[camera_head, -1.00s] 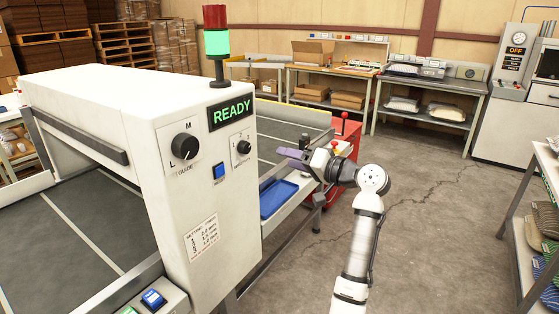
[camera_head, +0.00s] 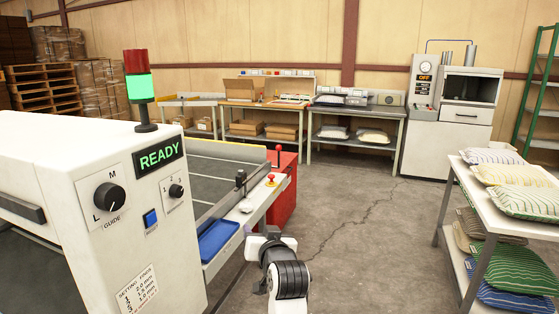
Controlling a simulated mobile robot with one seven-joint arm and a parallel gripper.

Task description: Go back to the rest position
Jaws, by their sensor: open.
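My arm (camera_head: 288,282) stands at the bottom centre, beside the machine's table, with its dark-banded joint toward the camera. My gripper (camera_head: 267,238) is at its far end, partly hidden behind that joint. It is open, and I see nothing held in it. It is to the right of the blue tray (camera_head: 218,238) and apart from it.
The white machine (camera_head: 95,185) with a lit READY sign (camera_head: 159,155) and green lamp (camera_head: 140,87) fills the left. A red cabinet (camera_head: 283,190) stands beyond my arm. A pillow rack (camera_head: 447,180) is at right. The concrete floor (camera_head: 375,235) between is clear.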

